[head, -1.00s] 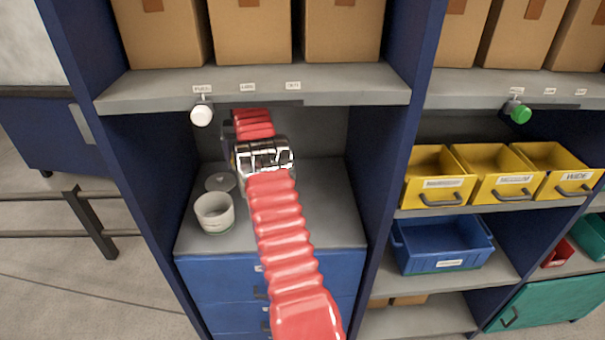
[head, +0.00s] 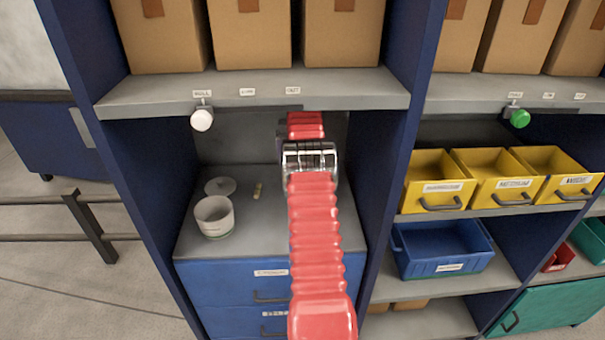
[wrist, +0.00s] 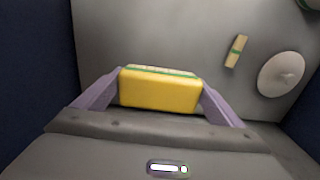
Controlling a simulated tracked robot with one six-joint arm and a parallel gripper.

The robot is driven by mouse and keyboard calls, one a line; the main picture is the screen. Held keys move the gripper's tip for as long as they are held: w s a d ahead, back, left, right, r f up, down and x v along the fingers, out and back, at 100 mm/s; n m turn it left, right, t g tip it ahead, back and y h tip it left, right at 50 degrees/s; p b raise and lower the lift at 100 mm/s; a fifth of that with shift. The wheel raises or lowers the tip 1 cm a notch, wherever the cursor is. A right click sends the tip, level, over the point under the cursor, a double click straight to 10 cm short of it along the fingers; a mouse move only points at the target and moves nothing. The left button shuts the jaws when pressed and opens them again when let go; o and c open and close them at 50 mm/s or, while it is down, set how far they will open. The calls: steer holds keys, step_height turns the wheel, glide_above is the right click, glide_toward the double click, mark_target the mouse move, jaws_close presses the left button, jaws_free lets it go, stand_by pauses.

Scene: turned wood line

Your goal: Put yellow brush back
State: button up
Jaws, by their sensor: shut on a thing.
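My gripper (wrist: 160,92) is shut on a yellow block-shaped thing (wrist: 160,91) with a green stripe, taken as the yellow brush. It sits between the two purple fingers; its far side is hidden. In the head view my arm hides the gripper and the brush.
A white pot (head: 214,215) and its round lid (head: 220,186) are on the counter's left. A white knob (head: 202,119) hangs under the shelf edge (head: 250,92) above. Blue side walls (head: 150,155) bound the bay. Yellow bins (head: 436,180) stand in the right bay.

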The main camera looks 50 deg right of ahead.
steer(key=shift+s+d+f, duration=0.2)
steer(key=shift+s+d, duration=0.2)
steer(key=shift+d, duration=0.05)
steer(key=shift+f, duration=0.85)
steer(key=shift+a+f, duration=0.1)
steer(key=shift+f, duration=0.15)
steer(key=shift+s+d+f, duration=0.1)
steer(key=shift+f, duration=0.95)
steer(key=shift+d+f, duration=0.1)
steer(key=shift+f, duration=0.9)
steer(key=shift+f, duration=0.2)
steer(key=o, duration=1.2)
